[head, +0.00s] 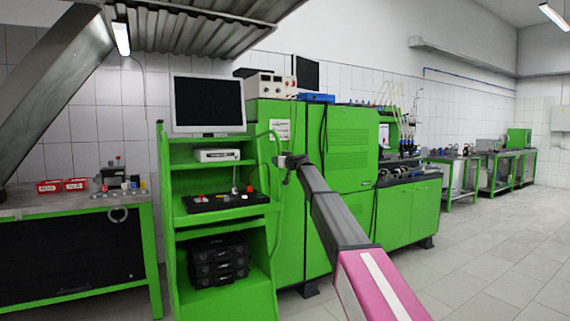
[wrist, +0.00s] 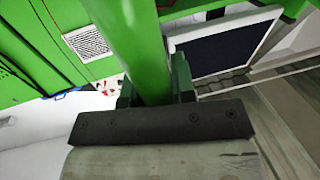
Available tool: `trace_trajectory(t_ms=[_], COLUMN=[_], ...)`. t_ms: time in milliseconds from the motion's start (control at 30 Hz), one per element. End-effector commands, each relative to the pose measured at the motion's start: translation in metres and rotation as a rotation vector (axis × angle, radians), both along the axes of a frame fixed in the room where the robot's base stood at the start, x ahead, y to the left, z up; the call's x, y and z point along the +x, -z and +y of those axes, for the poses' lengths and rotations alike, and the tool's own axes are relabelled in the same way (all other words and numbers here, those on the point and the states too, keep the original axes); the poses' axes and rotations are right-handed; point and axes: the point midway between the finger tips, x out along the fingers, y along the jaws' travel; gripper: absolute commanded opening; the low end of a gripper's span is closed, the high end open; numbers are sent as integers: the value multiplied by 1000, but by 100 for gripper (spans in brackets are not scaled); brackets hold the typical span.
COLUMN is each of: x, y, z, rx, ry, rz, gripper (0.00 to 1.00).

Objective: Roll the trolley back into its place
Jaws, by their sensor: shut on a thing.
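The trolley (head: 178,255) is a tall green shelf unit with a monitor (head: 208,102) on top. It stands upright left of centre in the head view. My gripper (head: 284,165) is at its right side, at about mid height. In the wrist view my gripper (wrist: 152,88) is shut on a green bar (wrist: 138,45), with a dark finger on each side. The monitor also shows in the wrist view (wrist: 225,45), to the right of the bar. The exact grip is too small to make out in the head view. The trolley's wheels are not visible.
A green test machine (head: 350,150) stands close behind and right of the trolley. A workbench (head: 75,208) with red boxes (head: 62,186) is close on its left. The shelves carry a white device (head: 217,155) and black cases (head: 218,262). Tiled floor (head: 490,260) at right is clear.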

Motion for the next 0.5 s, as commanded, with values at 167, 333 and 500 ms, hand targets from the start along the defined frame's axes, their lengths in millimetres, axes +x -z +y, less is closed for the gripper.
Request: trace_trajectory(t_ms=[167, 333, 500], x=[51, 88, 125], y=[-3, -3, -2], z=[31, 57, 81], rx=[1, 1, 1], ry=[2, 2, 3], rz=[-2, -2, -1], gripper=[0, 0, 0])
